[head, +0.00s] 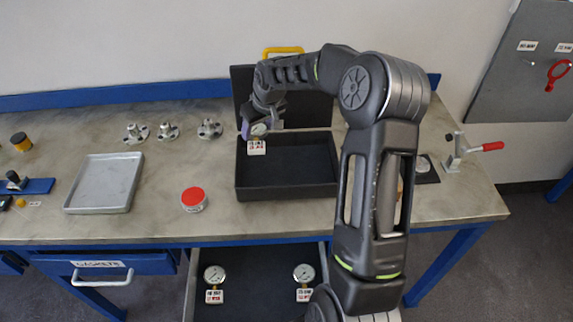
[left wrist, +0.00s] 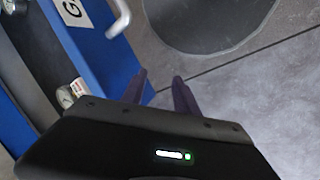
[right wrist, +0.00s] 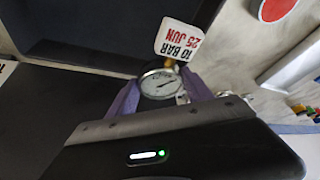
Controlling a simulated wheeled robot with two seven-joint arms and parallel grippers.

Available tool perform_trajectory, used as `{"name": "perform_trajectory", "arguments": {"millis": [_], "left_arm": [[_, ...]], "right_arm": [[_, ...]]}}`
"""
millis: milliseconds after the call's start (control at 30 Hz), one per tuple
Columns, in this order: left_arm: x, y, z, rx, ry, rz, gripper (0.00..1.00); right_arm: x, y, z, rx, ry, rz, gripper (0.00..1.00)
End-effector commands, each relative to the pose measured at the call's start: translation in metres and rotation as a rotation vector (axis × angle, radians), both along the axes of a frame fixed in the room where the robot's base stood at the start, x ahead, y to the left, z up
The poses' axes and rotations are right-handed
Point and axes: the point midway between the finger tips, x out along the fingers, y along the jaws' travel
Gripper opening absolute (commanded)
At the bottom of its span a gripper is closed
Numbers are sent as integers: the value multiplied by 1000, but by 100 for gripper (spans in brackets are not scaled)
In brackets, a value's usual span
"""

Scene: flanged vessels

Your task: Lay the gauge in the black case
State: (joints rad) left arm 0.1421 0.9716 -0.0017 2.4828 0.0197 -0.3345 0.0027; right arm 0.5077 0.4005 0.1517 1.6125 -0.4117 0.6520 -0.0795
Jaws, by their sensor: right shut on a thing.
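The black case (head: 287,193) lies open on the bench, its lid raised at the back; its dark interior looks empty. My right gripper (head: 258,128) is at the case's left rear, shut on a gauge (right wrist: 160,84). The gauge has a round white dial and a white tag (right wrist: 178,39) reading 10 BAR, 25 JUN. In the head view the tag (head: 257,148) hangs over the case's rear left corner; whether it touches the case I cannot tell. My left gripper (left wrist: 161,85) is open and empty, over the floor beside the blue drawer front; the head view does not show it.
Two more tagged gauges (head: 214,274) (head: 303,273) lie in the open drawer below. A grey tray (head: 104,184), a red-lidded tub (head: 194,199) and several metal flanges (head: 168,131) are left of the case. A red-handled clamp (head: 470,150) is at right.

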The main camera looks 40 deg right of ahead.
Motion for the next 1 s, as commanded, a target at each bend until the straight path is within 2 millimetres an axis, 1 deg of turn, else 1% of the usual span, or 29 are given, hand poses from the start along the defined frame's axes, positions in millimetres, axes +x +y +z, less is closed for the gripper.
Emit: {"name": "perform_trajectory", "arguments": {"millis": [100,167,267,400,500,833,933,1000], "left_arm": [[0,0,0,0,0,0,36],[0,0,0,0,0,0,36],[0,0,0,0,-1,0,36],[0,0,-4,-1,-2,0,36],[0,-1,-5,-2,-3,0,36],[0,-1,-6,-2,-3,-1,36],[1,-1,-13,-2,-5,0,36],[1,-2,-20,-4,-8,0,36]], "right_arm": [[0,0,0,0,-1,0,5],[0,0,-3,0,0,0,5],[0,1,-15,1,2,0,5],[0,0,-40,2,2,-1,5],[0,0,-49,0,0,0,5],[0,0,-52,0,-1,0,5],[0,0,-64,0,1,0,5],[0,0,-76,0,1,0,5]]}}
